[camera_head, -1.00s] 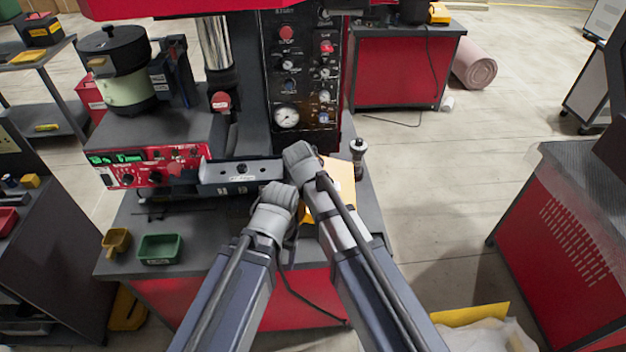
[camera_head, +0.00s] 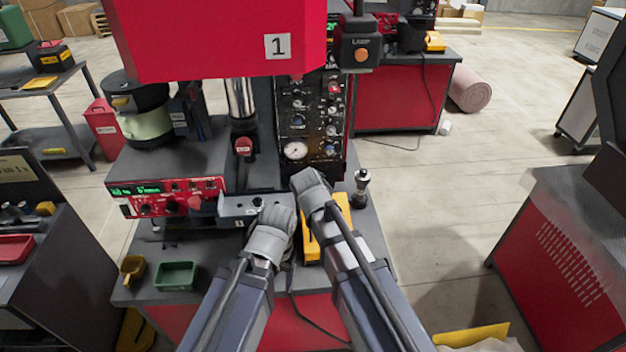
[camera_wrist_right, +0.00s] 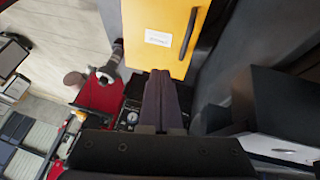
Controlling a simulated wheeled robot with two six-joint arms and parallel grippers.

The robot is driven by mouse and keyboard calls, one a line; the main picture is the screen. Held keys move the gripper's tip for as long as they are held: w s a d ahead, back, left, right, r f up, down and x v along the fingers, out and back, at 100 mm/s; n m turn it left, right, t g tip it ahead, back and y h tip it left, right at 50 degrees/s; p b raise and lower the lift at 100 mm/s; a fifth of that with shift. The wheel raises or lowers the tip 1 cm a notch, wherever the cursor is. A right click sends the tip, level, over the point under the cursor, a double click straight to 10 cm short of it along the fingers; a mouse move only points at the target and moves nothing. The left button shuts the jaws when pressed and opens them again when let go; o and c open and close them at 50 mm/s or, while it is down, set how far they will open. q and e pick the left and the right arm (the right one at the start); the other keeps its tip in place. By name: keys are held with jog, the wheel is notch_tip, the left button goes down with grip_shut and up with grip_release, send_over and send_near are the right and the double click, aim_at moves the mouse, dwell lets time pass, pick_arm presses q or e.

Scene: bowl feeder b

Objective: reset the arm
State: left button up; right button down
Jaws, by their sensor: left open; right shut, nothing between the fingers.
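My two arms reach forward from the bottom of the head view over the front of the machine bench. My left gripper (camera_head: 268,222) is at the bench's front, close to a grey labelled bar (camera_head: 232,209); its fingers are mostly hidden behind its wrist, and it is open. My right gripper (camera_head: 306,180) is just right of it, beside a yellow box (camera_head: 338,220) and in front of the gauge panel. In the right wrist view the right gripper's dark fingers (camera_wrist_right: 163,92) are shut together with nothing between them, below the yellow box (camera_wrist_right: 168,30) in the picture.
A red machine head marked 1 (camera_head: 210,40) overhangs the bench. A red control unit (camera_head: 165,197), a lidded pot (camera_head: 148,125), a green tray (camera_head: 177,275) and a yellow scoop (camera_head: 132,268) are on the left. A small post (camera_head: 362,188) stands at the right. Open floor (camera_head: 440,210) lies farther right.

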jog(key=s+d+f+g+y, duration=0.1)
jog(key=s+d+f+g, duration=0.15)
jog(key=s+d, duration=0.4)
jog(key=s+d+f+g+y, duration=0.1)
jog(key=s+d+g, duration=0.25)
jog(key=s, duration=0.55)
jog(key=s+a+f+n+h+b, duration=0.1)
jog(key=s+a+f+n+b, duration=0.1)
jog(key=s+a, duration=0.4)
jog(key=a+n, duration=0.1)
jog(key=a, duration=0.3)
jog(key=shift+f+b, duration=0.25)
jog(key=shift+b, duration=0.15)
